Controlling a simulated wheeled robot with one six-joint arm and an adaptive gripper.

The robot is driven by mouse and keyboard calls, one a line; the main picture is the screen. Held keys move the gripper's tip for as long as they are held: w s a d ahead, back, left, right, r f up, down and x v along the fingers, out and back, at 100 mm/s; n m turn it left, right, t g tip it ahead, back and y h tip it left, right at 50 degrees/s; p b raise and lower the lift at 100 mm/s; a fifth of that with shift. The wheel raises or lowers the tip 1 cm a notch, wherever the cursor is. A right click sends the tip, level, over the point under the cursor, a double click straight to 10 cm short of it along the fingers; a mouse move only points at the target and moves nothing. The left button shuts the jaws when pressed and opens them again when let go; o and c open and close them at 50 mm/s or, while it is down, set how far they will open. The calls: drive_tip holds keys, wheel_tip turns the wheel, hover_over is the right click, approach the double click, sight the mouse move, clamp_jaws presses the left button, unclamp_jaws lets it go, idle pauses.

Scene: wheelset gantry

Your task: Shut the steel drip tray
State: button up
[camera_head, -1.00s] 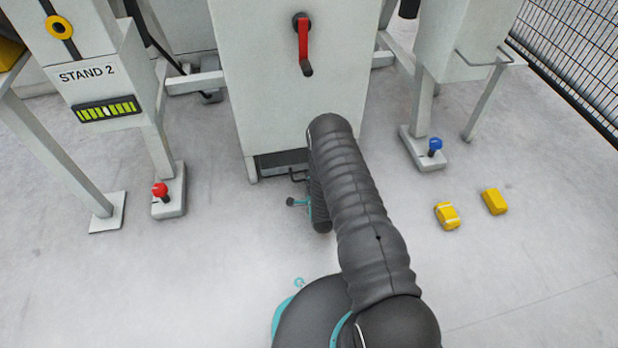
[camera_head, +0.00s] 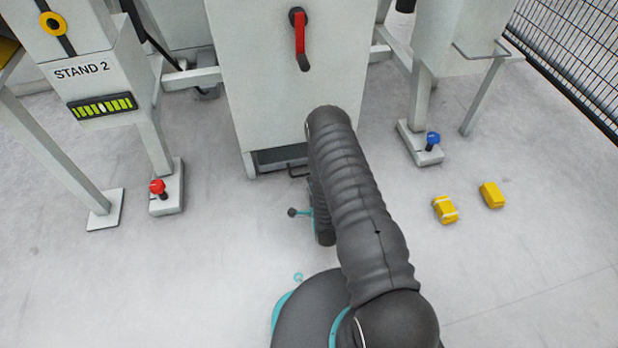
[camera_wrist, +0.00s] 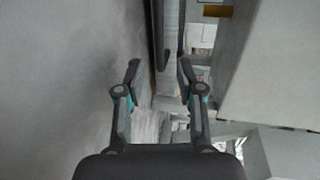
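The steel drip tray (camera_head: 280,156) shows as a dark grey strip low in the front of the white cabinet. A dark bar handle (camera_head: 298,170) stands out at its right; my arm hides the part beyond. I cannot tell how far the tray stands out. In the head view my gripper is mostly hidden behind my arm. In the wrist view my gripper (camera_wrist: 160,68) is open, its two fingers apart with nothing held. A dark bar (camera_wrist: 160,40), probably the handle, runs ahead of the fingertips, between their lines and apparently not touched.
The white cabinet (camera_head: 275,85) carries a red lever (camera_head: 300,40). A red knob (camera_head: 157,188) stands on a foot at left, a blue knob (camera_head: 432,140) at right. Two yellow blocks (camera_head: 445,210) (camera_head: 492,195) lie on the floor at right. The floor at front left is clear.

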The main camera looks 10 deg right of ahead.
drive_tip(key=shift+v, duration=2.25)
drive_tip(key=w+r+n+g+p, duration=0.1)
drive_tip(key=w+r+n, duration=0.1)
drive_tip(key=w+r, duration=0.5)
drive_tip(key=w+r+n+g+p, duration=0.1)
drive_tip(key=w+r+n+p, duration=0.15)
drive_tip(key=r, duration=0.95)
wheel_tip(320, 180, up, 19)
drive_tip(key=s+n+g+p, duration=0.1)
drive_tip(key=s+n+g, duration=0.2)
drive_tip(key=n, duration=0.1)
drive_tip(key=s+r+n+g+p, duration=0.25)
drive_tip(key=s+r+n, duration=0.25)
drive_tip(key=s+r, duration=1)
drive_tip(key=s+r+n+g+p, duration=0.1)
drive_tip(key=s+r, duration=0.3)
drive_tip(key=s, duration=0.5)
drive_tip(key=s+r+n+g+p, duration=0.1)
drive_tip(key=s+r+n, duration=0.2)
drive_tip(key=s, duration=0.7)
drive_tip(key=shift+s+a+r, duration=0.35)
drive_tip(key=shift+r, duration=0.4)
